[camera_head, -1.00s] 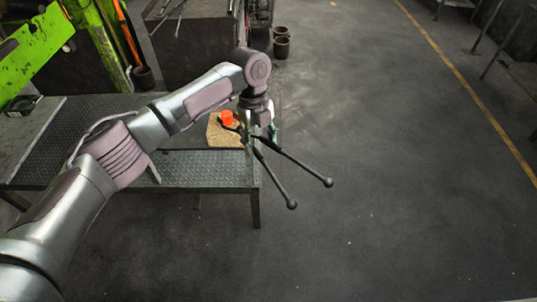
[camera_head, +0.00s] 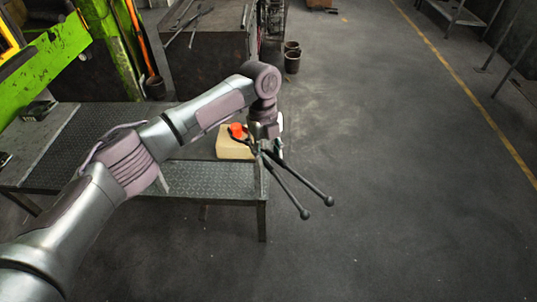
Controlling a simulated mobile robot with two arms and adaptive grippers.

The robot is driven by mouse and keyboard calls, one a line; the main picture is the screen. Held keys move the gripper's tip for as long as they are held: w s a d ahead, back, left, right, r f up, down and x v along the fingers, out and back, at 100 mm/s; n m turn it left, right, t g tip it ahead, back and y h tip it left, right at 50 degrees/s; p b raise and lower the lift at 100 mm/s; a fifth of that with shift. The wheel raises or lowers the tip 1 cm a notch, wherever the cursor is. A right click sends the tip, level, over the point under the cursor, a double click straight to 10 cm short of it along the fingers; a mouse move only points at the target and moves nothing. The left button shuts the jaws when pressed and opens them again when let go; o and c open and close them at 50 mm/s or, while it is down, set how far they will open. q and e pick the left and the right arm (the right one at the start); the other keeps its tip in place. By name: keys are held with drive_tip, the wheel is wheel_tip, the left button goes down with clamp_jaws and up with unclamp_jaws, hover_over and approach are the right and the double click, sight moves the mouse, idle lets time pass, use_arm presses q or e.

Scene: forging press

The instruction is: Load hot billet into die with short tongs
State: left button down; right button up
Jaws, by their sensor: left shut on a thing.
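The short tongs (camera_head: 296,185) are dark, with two long handles ending in round knobs that point toward the lower right. My left gripper (camera_head: 268,148) is shut on the tongs near their joint, at the right end of the bench. The hot billet (camera_head: 236,130) glows orange-red just left of the gripper, above or on a pale block (camera_head: 233,150). The tongs' jaws reach toward the billet; whether they grip it I cannot tell. My right gripper is not in view, and no die can be made out.
The metal bench (camera_head: 215,180) with a tread-plate top lies under my left arm. A green machine frame (camera_head: 50,60) stands at the left. A dark block (camera_head: 205,55) with tools on top stands behind, with dark pots (camera_head: 292,60) beside it.

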use_arm(q)
drive_tip(key=shift+r, duration=0.2)
drive_tip(key=shift+r+p, duration=2.15)
drive_tip(key=shift+r, duration=0.25)
drive_tip(key=s+d+p, duration=0.8)
drive_tip(key=s, duration=0.5)
drive_tip(key=shift+s+d+p, duration=0.25)
drive_tip(key=shift+s+p, duration=0.05)
drive_tip(key=shift+p, duration=0.05)
